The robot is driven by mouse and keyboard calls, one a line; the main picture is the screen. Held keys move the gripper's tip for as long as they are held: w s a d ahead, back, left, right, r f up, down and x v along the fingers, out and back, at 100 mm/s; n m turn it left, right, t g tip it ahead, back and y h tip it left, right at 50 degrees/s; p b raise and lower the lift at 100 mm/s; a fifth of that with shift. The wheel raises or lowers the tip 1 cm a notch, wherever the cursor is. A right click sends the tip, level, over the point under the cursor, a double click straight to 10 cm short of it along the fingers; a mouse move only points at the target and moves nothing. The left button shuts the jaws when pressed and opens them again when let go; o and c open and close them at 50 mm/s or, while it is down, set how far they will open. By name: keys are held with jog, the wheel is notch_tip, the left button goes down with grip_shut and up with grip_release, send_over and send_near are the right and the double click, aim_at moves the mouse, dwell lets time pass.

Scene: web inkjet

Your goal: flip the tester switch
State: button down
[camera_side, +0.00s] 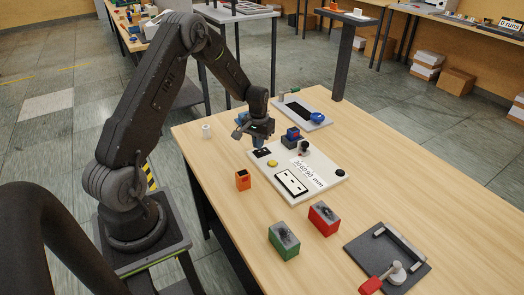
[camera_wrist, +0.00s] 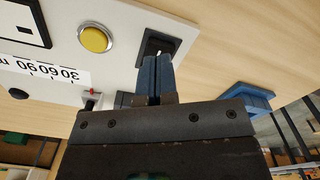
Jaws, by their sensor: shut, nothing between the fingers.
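The tester is a pale board (camera_side: 318,190) on the wooden table, with a yellow button (camera_side: 272,163), a printed number label and a black-framed panel. Its switch is a black plate (camera_side: 262,152) at the board's left corner. In the wrist view the switch plate (camera_wrist: 162,42) is partly hidden by my fingers, and a small pale lever tip shows beside them. My gripper (camera_side: 257,141) is shut and empty, pointing down over the switch. In the wrist view its blue fingertips (camera_wrist: 154,58) overlap the plate's near edge; I cannot tell whether they touch the lever.
A dark block with blue and red parts (camera_side: 292,136) and a black knob (camera_side: 304,148) stand near the switch. An orange box (camera_side: 243,180), green box (camera_side: 284,241) and red box (camera_side: 323,218) stand in front. A dark tray (camera_side: 375,252) lies at front right.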

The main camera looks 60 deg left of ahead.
jog(key=shift+f, duration=1.05)
dwell(0.4)
jog(key=shift+r, duration=3.5)
jog(key=shift+d+r, duration=0.1)
jog(key=shift+r, duration=0.05)
jog(key=s+d+r+m+t, duration=0.1)
jog(key=s+d+r, duration=0.1)
jog(key=d+r, duration=0.5)
jog(key=s+d+r+m+t, duration=0.1)
jog(key=s+d+r+m, duration=0.15)
jog(key=d+r, duration=0.5)
jog(key=s+d+r+m+t, duration=0.1)
jog(key=s+d+r, duration=0.3)
jog(key=s, duration=0.4)
jog(key=s+d+r+m+t, duration=0.1)
jog(key=s+d+r+t, duration=0.1)
jog(key=s+d, duration=0.4)
jog(key=s+r, duration=0.1)
jog(key=s, duration=0.2)
jog(key=shift+s+r+t, duration=0.2)
jog(key=shift+r+t, duration=0.1)
jog(key=shift+r, duration=0.05)
